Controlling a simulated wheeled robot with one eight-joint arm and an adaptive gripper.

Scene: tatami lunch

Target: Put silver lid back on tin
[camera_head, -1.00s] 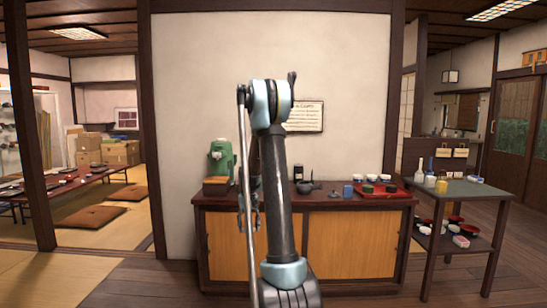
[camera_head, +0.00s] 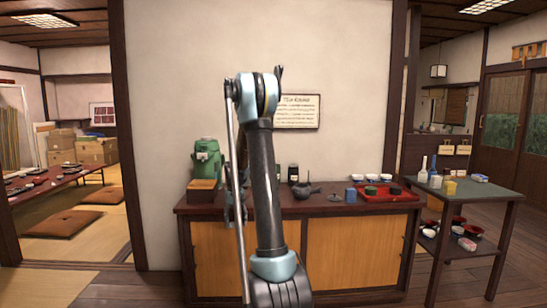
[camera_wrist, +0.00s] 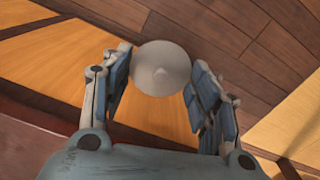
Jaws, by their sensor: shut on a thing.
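A round, pale silver-grey lid (camera_wrist: 160,82) with a small central knob sits between the fingers of my gripper (camera_wrist: 158,62) in the wrist view. My gripper is shut on it, and the lid is held off the floor, in front of the cabinet. In the head view my gripper (camera_head: 234,203) is mostly hidden behind my arm, and the held lid cannot be made out. A small dark tin (camera_head: 293,174) with a pale label stands at the back of the cabinet top. Whether its top is open is too small to tell.
The cabinet (camera_head: 335,245) carries a green dispenser (camera_head: 207,160), a wooden box (camera_head: 202,190), a dark teapot (camera_head: 305,190), a small grey lid-like piece (camera_head: 334,197), a blue box (camera_head: 351,195) and a red tray (camera_head: 405,198). A side table (camera_head: 485,190) with bottles stands at right.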

